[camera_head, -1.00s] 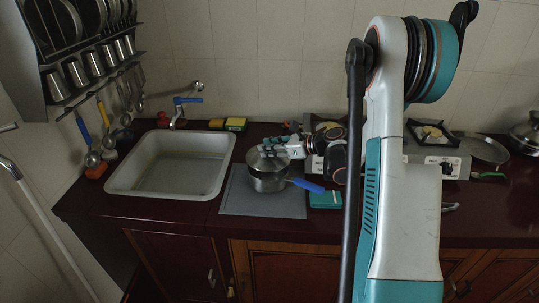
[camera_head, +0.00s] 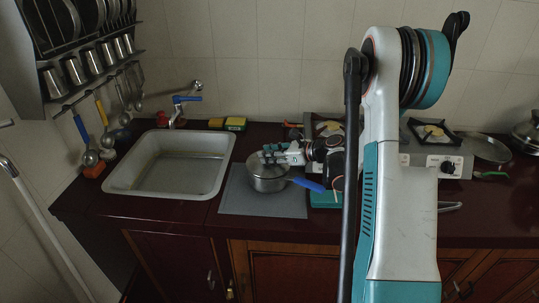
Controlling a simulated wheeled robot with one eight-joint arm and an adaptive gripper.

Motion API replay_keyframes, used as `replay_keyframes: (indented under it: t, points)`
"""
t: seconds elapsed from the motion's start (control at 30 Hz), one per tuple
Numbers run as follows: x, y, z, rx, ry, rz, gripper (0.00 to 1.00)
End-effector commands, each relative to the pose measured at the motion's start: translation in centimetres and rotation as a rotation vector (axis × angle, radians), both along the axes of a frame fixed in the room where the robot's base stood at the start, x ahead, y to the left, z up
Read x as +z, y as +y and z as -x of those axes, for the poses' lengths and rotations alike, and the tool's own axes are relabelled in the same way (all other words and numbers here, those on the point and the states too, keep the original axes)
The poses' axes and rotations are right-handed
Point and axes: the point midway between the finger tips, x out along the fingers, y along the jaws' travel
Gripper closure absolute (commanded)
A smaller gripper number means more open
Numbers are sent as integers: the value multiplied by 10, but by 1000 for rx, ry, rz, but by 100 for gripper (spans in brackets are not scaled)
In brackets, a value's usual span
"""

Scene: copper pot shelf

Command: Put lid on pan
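A small metal pan (camera_head: 268,182) with a blue handle (camera_head: 307,185) stands on a grey mat (camera_head: 240,201) right of the sink. Its handle points to the right. My gripper (camera_head: 270,155) is directly over the top of the pan, reaching in from the right. The fingers hide part of the pan's top. I cannot make out the lid separately at this size, nor whether the fingers are closed on a lid knob.
The sink (camera_head: 125,182) is left of the mat. A teal box (camera_head: 325,199) lies right of the pan, partly behind my arm. A gas stove (camera_head: 440,158) and a lidded pot (camera_head: 527,130) are farther right. Sponges (camera_head: 235,124) lie by the wall.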

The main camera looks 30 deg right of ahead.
Motion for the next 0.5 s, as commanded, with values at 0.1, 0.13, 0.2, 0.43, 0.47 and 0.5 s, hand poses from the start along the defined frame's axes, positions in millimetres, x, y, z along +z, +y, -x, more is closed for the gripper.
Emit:
replay_keyframes:
  t: [0.1, 0.13, 0.2, 0.43, 0.47, 0.5]
  points:
    - [1, 0, 0, 0, 0, 0, 54]
    - [1, 0, 0, 0, 0, 0, 54]
    - [1, 0, 0, 0, 0, 0, 54]
    - [2, 0, 0, 0, 0, 0, 54]
    - [2, 0, 0, 0, 0, 0, 54]
    - [4, 0, 0, 0, 0, 0, 54]
